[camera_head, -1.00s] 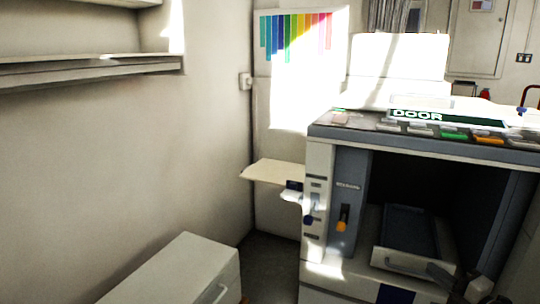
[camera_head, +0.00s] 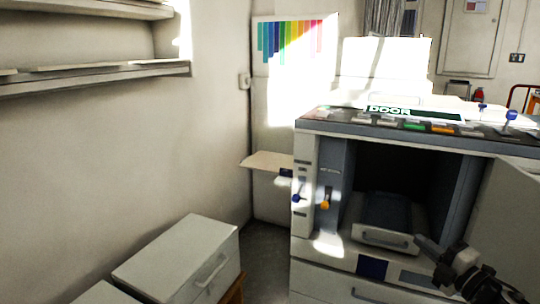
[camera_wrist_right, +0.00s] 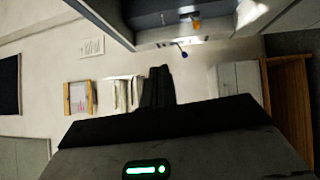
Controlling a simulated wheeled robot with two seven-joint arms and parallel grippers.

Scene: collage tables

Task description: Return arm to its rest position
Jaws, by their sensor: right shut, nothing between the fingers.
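My right gripper (camera_head: 424,243) is at the lower right of the head view, in front of the machine's open bay. In the right wrist view the same gripper (camera_wrist_right: 158,80) shows its dark fingers together with nothing held. The machine (camera_head: 303,215) stands on the right, with a drawer-like tray (camera_head: 385,239) inside its bay. The gripper is apart from the tray's handle, to its right. My left gripper is not in view.
An open door panel (camera_head: 508,215) stands at the right, close behind my right arm. A white cabinet (camera_head: 180,250) with a handle is at the lower left. A small shelf (camera_head: 268,161) sticks out left of the machine. Dark floor (camera_head: 262,250) between cabinet and machine is clear.

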